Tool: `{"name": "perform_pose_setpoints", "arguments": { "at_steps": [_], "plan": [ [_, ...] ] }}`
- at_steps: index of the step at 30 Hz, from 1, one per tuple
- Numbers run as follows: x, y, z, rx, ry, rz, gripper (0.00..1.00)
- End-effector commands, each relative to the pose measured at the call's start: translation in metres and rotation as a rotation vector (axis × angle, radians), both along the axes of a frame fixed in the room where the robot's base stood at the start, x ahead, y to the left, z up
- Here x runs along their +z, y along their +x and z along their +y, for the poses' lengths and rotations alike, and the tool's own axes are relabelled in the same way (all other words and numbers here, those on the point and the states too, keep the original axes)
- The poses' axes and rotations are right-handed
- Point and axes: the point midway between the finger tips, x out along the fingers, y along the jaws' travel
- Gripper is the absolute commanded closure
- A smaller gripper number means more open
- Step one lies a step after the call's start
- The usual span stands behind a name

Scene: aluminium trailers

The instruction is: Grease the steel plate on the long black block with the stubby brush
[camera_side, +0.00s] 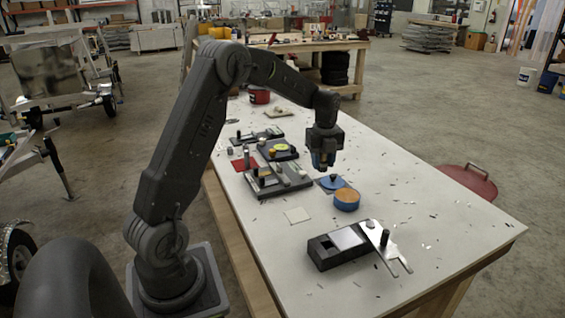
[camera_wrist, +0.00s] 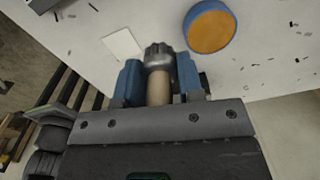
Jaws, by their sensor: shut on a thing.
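My gripper (camera_side: 323,163) is above the table, behind the blue tin. In the wrist view its blue fingers (camera_wrist: 160,82) are shut on the stubby brush, which has a tan handle (camera_wrist: 159,90) and a dark grey, blurred head (camera_wrist: 158,56). The brush is not distinct in the side view. The round blue tin (camera_side: 346,204) is open, with an orange-brown filling; it also shows in the wrist view (camera_wrist: 230,27). A long black block (camera_side: 340,260) lies near the front, with a pale, shiny plate (camera_side: 347,238) on top. I cannot tell whether the plate bears grease.
A metal piece (camera_side: 393,262) with a black post adjoins the front block. More black fixtures (camera_side: 278,182) stand left of the gripper. A pale square card (camera_side: 297,215) lies flat. Metal shavings litter the right side.

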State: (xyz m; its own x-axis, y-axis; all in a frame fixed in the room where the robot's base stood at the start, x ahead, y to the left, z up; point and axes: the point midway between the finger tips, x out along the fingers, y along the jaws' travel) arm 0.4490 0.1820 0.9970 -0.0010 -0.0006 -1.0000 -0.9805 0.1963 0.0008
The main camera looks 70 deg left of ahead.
Motion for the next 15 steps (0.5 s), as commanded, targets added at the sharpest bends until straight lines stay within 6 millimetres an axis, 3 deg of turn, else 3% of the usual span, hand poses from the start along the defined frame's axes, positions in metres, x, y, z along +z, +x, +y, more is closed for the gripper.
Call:
{"name": "perform_pose_setpoints", "arguments": {
  "at_steps": [3, 6, 15],
  "plan": [
    [-0.005, 0.036, -0.023, -0.005, 0.000, 0.001, 0.89],
    [-0.007, 0.053, -0.037, -0.002, 0.000, 0.000, 0.89],
    [-0.017, 0.067, -0.049, 0.001, -0.001, 0.001, 0.89]
  ]
}}
